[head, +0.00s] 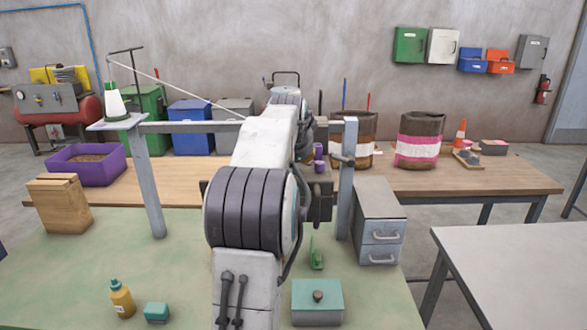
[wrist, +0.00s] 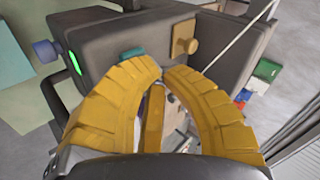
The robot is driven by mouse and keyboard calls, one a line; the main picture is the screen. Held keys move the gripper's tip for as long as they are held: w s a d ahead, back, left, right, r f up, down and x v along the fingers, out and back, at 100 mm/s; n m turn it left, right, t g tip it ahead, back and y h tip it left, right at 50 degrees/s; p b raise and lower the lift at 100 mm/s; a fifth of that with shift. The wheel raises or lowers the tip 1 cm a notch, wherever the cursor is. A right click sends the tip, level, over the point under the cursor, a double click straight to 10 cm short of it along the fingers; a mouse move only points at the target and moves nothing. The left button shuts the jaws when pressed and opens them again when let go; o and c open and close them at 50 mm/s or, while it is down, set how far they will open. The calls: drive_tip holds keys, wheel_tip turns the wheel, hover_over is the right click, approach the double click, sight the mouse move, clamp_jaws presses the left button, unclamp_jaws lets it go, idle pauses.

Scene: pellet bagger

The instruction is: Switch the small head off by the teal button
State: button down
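The small head is a dark grey box (wrist: 115,38) filling the upper middle of the wrist view. A teal button (wrist: 132,54) shows on its face, just beyond my left fingertip and partly hidden by it. A green strip (wrist: 74,64) glows on the box's left side. My gripper (wrist: 162,70) has yellow ribbed fingers whose tips come together, with nothing seen held between them. Its tips are close to the button; I cannot tell if they touch. In the head view my arm hides most of the head; a dark part (head: 320,203) shows to its right.
A pale thread (wrist: 235,45) runs past at right. In the head view, a grey post (head: 348,185) and drawer unit (head: 380,225) stand right of my arm.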

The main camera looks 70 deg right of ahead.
drive_tip(key=shift+f, duration=0.35)
drive_tip(key=shift+r, duration=0.1)
idle(0.4)
drive_tip(key=shift+r+p, duration=0.7)
drive_tip(key=shift+r, duration=0.2)
wheel_tip(320, 180, up, 6)
drive_tip(key=p, duration=0.5)
drive_tip(key=shift+p, duration=0.4)
idle(0.3)
